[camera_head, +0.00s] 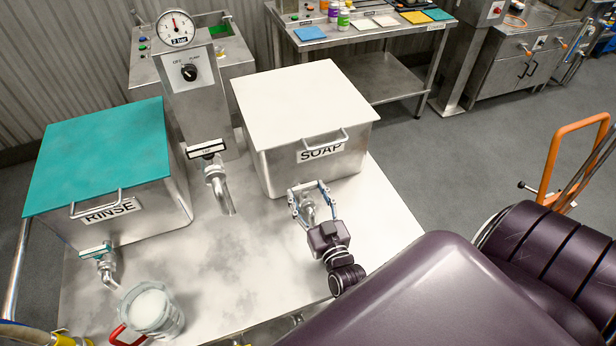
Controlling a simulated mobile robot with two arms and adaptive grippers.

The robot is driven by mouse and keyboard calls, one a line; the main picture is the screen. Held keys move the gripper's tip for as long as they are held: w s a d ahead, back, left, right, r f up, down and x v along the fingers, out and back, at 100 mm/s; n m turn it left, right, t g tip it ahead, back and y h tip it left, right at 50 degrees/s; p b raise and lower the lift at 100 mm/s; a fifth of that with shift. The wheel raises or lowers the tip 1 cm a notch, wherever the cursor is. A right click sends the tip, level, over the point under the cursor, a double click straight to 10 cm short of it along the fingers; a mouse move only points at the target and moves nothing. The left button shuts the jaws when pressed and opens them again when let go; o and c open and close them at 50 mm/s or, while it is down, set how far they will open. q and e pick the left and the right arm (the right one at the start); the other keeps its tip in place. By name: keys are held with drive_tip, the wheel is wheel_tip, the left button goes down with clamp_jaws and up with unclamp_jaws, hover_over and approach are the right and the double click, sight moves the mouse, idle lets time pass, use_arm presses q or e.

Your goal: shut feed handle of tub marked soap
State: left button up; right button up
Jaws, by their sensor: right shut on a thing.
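The tub marked SOAP (300,145) is a steel box with a cream lid, right of the middle of the steel bench. Its feed tap (308,208) sticks out low on the front, below the label. My right gripper (308,192) is at this tap, its fingers shut around the feed handle. The fingers largely hide the handle, so its exact angle cannot be told.
The tub marked RINSE (120,200) has a teal lid and its own teal-handled tap (97,251). A jug (152,308) with a red handle stands below it. A middle tap (215,185) stands under a gauge (176,28). An orange-framed trolley (556,150) is at right.

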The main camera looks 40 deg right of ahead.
drive_tip(key=o, duration=1.1)
drive_tip(key=shift+s, duration=0.1)
drive_tip(key=v, duration=1.1)
drive_tip(key=shift+s+a, duration=0.15)
drive_tip(key=shift+s, duration=0.2)
